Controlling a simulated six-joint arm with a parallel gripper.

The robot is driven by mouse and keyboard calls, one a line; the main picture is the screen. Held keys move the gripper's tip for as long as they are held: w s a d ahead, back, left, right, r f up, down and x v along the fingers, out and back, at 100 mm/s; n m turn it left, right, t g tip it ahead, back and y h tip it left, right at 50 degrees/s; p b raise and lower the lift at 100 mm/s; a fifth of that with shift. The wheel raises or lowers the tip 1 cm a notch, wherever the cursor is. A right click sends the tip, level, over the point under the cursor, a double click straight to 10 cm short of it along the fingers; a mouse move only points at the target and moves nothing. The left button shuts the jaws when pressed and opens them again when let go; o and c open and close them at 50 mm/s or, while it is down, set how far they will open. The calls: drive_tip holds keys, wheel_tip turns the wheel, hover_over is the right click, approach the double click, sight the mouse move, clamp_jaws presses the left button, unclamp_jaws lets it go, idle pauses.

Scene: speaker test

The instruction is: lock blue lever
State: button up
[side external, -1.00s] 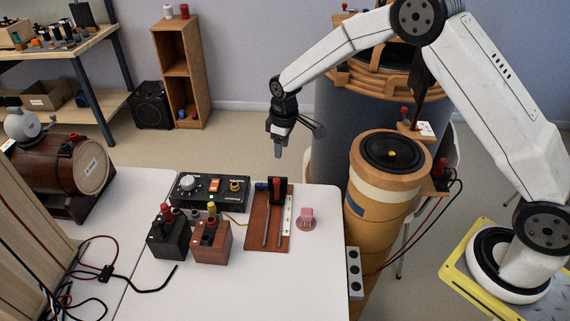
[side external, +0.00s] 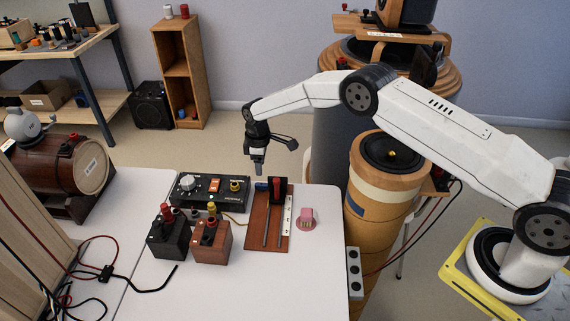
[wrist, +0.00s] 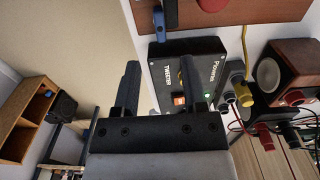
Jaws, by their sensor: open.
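A small blue piece (side external: 261,186), which looks like the blue lever, sits at the back left of the reddish-brown board (side external: 254,232). It also shows at the top of the wrist view (wrist: 159,24). A red and black part (side external: 277,188) stands just right of it, and metal rods run along the board. My gripper (side external: 258,171) points down above and slightly behind the blue piece, apart from it. In the wrist view my gripper's two dark fingers (wrist: 172,76) are spread with nothing held. Whether the lever is locked cannot be told.
A black control box (side external: 210,190) with a dial and lit switch stands left of the board. A black block (side external: 168,239) and a brown block (side external: 212,243) with terminals stand in front. A pink piece (side external: 306,219) lies right of the board. The front right white tabletop (side external: 270,290) is clear.

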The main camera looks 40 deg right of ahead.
sight(262, 184)
drive_tip(key=shift+f, duration=0.1)
drive_tip(key=shift+f, duration=3.75)
clamp_jaws()
